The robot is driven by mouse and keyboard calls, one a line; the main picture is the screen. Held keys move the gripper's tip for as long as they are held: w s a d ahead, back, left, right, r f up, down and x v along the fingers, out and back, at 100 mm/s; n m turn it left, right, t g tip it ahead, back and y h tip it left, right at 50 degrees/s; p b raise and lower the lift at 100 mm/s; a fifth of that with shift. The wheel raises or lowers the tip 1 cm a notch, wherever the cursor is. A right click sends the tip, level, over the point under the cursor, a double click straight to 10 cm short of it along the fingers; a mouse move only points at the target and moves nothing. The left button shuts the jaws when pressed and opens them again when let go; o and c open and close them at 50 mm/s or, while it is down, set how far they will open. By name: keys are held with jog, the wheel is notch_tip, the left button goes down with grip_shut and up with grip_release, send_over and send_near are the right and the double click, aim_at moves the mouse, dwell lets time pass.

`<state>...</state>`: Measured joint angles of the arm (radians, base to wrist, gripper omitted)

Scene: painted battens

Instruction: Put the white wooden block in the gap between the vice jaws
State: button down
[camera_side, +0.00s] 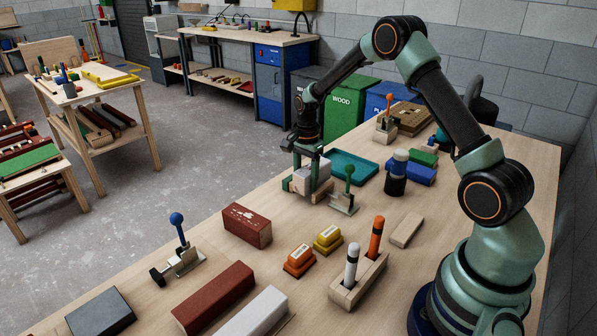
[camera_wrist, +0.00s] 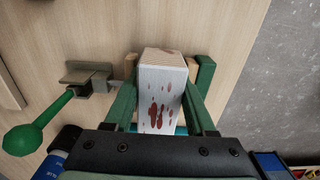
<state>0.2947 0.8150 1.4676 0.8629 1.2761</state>
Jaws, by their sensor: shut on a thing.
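My gripper (camera_side: 309,176) is shut on the white wooden block (camera_side: 303,178), one green finger on each side of it. In the wrist view the block (camera_wrist: 160,95) shows dark red stains on its white face and a bare wood end. A vice with a green-knobbed handle (camera_side: 345,203) stands right beside it. Pale wooden jaws show on both sides of the block in the wrist view, one at the left (camera_wrist: 131,66) and one at the right (camera_wrist: 205,73). The block lines up between them; I cannot tell how low it sits in the gap.
A teal tray (camera_side: 354,167) lies just behind the vice. A blue-lidded dark bottle (camera_side: 396,175) and a blue block (camera_side: 412,173) stand to the right. A dark red block (camera_side: 247,225), yellow and orange stamps (camera_side: 299,261) and a marker holder (camera_side: 358,282) are nearer the camera.

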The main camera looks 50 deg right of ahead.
jog(key=shift+c, duration=1.1)
grip_release()
jog(key=shift+s+f, duration=0.1)
jog(key=shift+f, duration=0.45)
notch_tip(320, 180, up, 14)
jog(key=s+a+r+n+t, duration=0.3)
jog(key=s+a+r+n, duration=0.4)
jog(key=a+r+n, duration=0.15)
jog(key=s+a+n+t, duration=0.2)
jog(key=s+a+n, duration=0.3)
jog(key=s+n, duration=0.4)
jog(key=shift+s+a+r+t, duration=0.25)
jog(key=shift+s+a+t, duration=0.1)
jog(key=shift+s, duration=0.65)
jog(key=shift+n, duration=0.25)
